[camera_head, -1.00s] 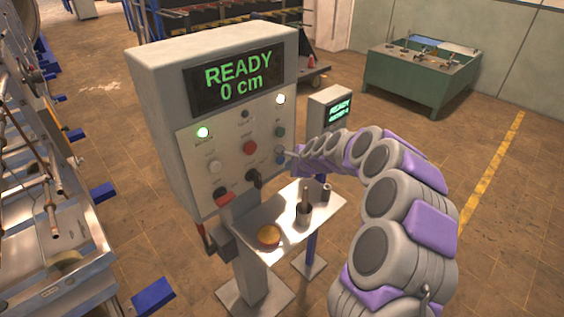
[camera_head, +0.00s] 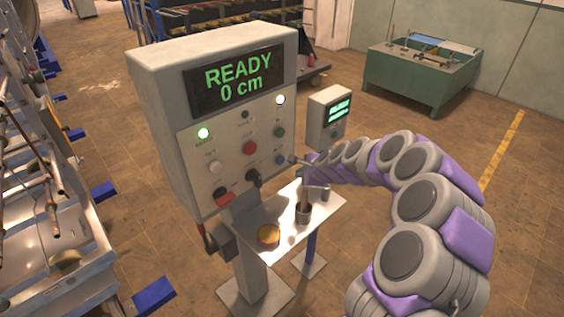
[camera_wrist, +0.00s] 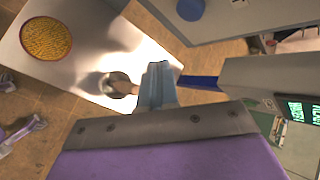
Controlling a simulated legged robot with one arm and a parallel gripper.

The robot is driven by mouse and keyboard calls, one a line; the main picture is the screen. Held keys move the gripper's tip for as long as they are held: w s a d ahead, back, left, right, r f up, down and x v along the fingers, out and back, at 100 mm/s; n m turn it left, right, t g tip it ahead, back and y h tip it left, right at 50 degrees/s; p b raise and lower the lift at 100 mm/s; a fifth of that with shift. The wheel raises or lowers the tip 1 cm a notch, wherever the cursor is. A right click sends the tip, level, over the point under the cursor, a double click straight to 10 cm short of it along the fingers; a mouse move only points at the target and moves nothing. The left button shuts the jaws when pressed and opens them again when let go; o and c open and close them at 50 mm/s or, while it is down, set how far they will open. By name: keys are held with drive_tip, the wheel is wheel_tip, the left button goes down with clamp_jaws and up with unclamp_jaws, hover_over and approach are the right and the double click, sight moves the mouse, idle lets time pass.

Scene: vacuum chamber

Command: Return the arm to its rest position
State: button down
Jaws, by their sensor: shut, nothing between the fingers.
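My arm, grey with purple panels, curves in from the lower right of the head view. The fingers point over the small metal shelf (camera_wrist: 60,65) and partly cover a dark round holder (camera_wrist: 115,83).
The shelf (camera_head: 270,235) below the panel holds a yellow round pad (camera_head: 268,234) and a dark cup with a tool (camera_head: 303,212). A smaller display box (camera_head: 328,112) stands behind. A green bench (camera_head: 420,80) is at the back right. Floor on the right is open.

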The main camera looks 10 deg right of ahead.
idle(0.4)
drive_tip(key=s+a+r+n+g+y, duration=0.15)
drive_tip(key=s+a+r+n, duration=0.4)
drive_tip(key=s, duration=0.55)
drive_tip(key=s+a+r+n+g, duration=0.35)
drive_tip(key=s+a+n, duration=0.2)
drive_tip(key=s, duration=0.55)
drive_tip(key=s+d+n+g+h, duration=0.2)
drive_tip(key=s+d+n, duration=0.2)
drive_tip(key=s, duration=1)
drive_tip(key=s+d+n+g+h, duration=0.3)
drive_tip(key=s+d, duration=0.2)
drive_tip(key=s, duration=1)
drive_tip(key=shift+d+f+n+b, duration=0.15)
drive_tip(key=shift+d+n+b, duration=0.25)
drive_tip(key=shift+b, duration=0.05)
